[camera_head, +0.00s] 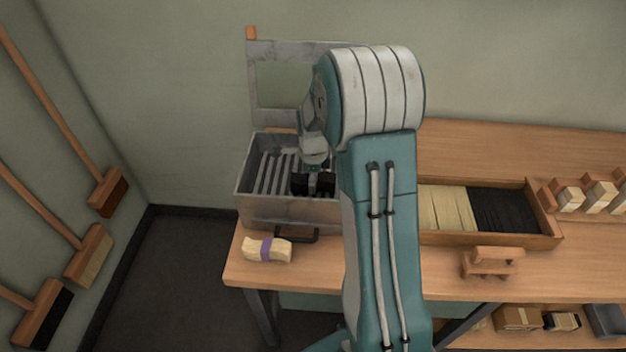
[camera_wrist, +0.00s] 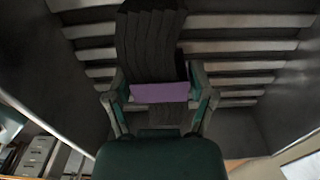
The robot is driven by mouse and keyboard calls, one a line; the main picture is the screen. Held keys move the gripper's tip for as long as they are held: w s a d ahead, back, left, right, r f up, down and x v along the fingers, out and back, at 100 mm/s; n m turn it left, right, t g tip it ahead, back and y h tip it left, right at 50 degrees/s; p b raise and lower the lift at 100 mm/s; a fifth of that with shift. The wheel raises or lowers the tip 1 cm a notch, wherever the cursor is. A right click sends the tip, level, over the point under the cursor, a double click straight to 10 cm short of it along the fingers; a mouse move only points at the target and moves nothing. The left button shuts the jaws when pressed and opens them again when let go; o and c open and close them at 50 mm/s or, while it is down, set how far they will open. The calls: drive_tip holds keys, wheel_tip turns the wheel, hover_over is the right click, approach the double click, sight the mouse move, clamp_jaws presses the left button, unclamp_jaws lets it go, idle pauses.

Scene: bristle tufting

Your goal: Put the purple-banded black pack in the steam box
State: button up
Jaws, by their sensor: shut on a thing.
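The black pack (camera_wrist: 150,45) with its purple band (camera_wrist: 160,92) is between the fingers of my gripper (camera_wrist: 160,85) in the wrist view. My gripper is shut on it around the band. The steam box (camera_head: 285,212) is a grey metal box with a slatted rack inside, at the left end of the bench. Its framed lid (camera_head: 300,45) stands open at the back. In the head view my gripper (camera_head: 313,172) points down inside the box, with black parts of the pack just below it. The wrist view shows slats behind the pack; whether it touches them I cannot tell.
A pale purple-banded pack (camera_head: 267,250) lies on the bench in front of the box, beside its dark handle (camera_head: 297,236). A wooden tray (camera_head: 488,240) of pale and black bristles is to the right, with a wooden stand (camera_head: 492,262) before it. Brooms hang on the left wall.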

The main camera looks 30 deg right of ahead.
drive_tip(key=shift+a+f, duration=0.1)
drive_tip(key=shift+a, duration=0.05)
drive_tip(key=o, duration=1.1)
drive_tip(key=shift+a, duration=0.25)
drive_tip(key=shift+d, duration=0.2)
